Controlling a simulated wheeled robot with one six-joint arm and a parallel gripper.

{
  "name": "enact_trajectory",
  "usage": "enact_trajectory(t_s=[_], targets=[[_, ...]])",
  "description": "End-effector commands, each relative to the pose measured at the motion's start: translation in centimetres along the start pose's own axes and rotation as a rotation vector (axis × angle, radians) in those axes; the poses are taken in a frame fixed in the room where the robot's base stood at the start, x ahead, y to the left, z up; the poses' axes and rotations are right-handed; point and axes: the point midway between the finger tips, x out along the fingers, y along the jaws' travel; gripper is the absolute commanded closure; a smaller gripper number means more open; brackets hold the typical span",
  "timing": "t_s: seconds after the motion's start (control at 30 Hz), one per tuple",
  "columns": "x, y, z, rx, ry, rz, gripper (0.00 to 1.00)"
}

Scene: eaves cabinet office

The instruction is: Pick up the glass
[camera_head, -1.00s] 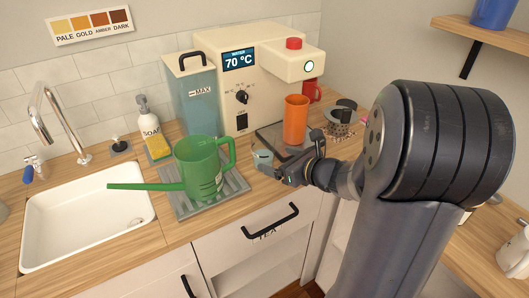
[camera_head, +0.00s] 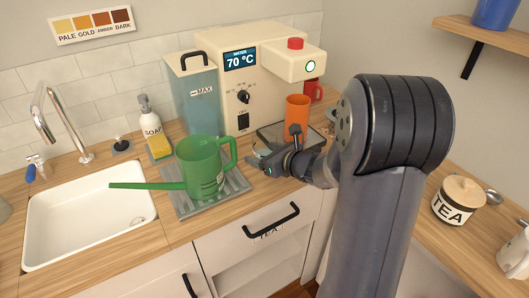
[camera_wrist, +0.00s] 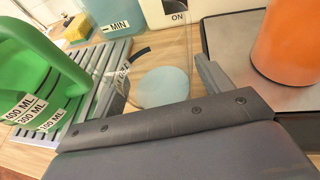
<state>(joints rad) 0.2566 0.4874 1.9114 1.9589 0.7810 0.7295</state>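The glass (camera_wrist: 165,87) is clear with a pale blue round base. In the wrist view it stands on the wooden counter between the two fingers of my gripper (camera_wrist: 163,68). The fingers are spread on either side of it, and I see a gap to each side. In the head view my gripper (camera_head: 273,153) is low over the counter, right of the green watering can (camera_head: 200,165). There the glass is small and mostly hidden by my gripper.
The green can stands on a ribbed grey drip tray (camera_head: 174,203) close on the left. An orange cup (camera_head: 297,112) stands on the dark machine tray behind. The cream water dispenser (camera_head: 262,87) rises at the back.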

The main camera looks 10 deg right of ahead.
Motion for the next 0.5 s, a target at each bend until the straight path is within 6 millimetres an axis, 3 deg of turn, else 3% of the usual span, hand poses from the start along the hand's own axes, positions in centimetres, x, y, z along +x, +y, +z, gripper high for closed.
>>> enact_trajectory(t_s=[0.5], targets=[[-0.02, 0.01, 0.00, 0.000, 0.000, 0.000, 0.69]])
